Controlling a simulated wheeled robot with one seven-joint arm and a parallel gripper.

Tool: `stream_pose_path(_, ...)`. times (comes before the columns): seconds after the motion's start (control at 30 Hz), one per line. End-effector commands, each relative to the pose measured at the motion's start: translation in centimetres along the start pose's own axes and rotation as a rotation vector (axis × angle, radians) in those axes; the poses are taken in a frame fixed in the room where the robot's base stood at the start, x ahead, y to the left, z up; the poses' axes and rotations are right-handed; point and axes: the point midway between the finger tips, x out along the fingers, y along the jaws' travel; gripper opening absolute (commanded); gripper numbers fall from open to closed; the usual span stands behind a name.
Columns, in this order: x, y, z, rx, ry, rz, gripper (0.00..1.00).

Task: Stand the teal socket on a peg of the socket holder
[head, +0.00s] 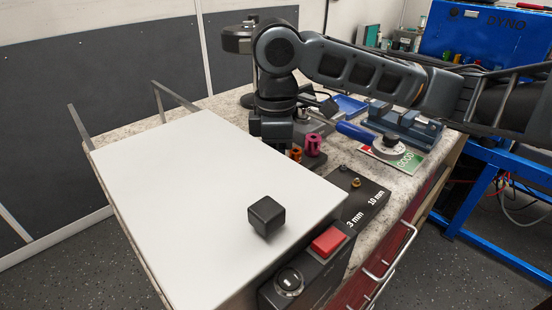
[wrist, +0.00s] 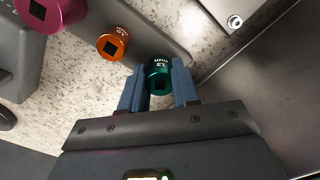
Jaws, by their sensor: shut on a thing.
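The teal socket (wrist: 158,78) is between the two blue fingers of my gripper (wrist: 159,88) in the wrist view, its square drive hole facing the camera. My gripper is shut on it. In the head view my gripper (head: 277,143) points down at the far edge of the white panel, and the teal socket is hidden there. The grey socket holder (wrist: 165,38) shows in the wrist view, with the teal socket over or at its near end. An orange socket (wrist: 113,43) and a magenta socket (wrist: 48,12) stand along it. I cannot tell whether the teal socket touches a peg.
A large white panel (head: 190,180) fills the left, with a black cube (head: 266,216) on it. A red button (head: 328,241) and a black knob (head: 289,282) are at the front. A blue-handled tool (head: 355,131) and a vise (head: 405,125) lie to the right.

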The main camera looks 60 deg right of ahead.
Motion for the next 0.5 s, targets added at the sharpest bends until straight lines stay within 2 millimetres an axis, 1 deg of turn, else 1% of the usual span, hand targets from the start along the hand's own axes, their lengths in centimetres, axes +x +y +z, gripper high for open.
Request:
stream_pose_path(0.07,-0.02,0.01,0.00,0.000,0.000,0.000,0.00)
stream_pose_path(0.1,-0.02,0.01,0.00,0.000,0.000,0.000,0.32)
stream_pose_path(0.4,-0.02,0.01,-0.01,0.000,0.000,0.000,0.60)
stream_pose_path(0.5,-0.02,0.00,0.00,0.000,0.000,0.000,0.60)
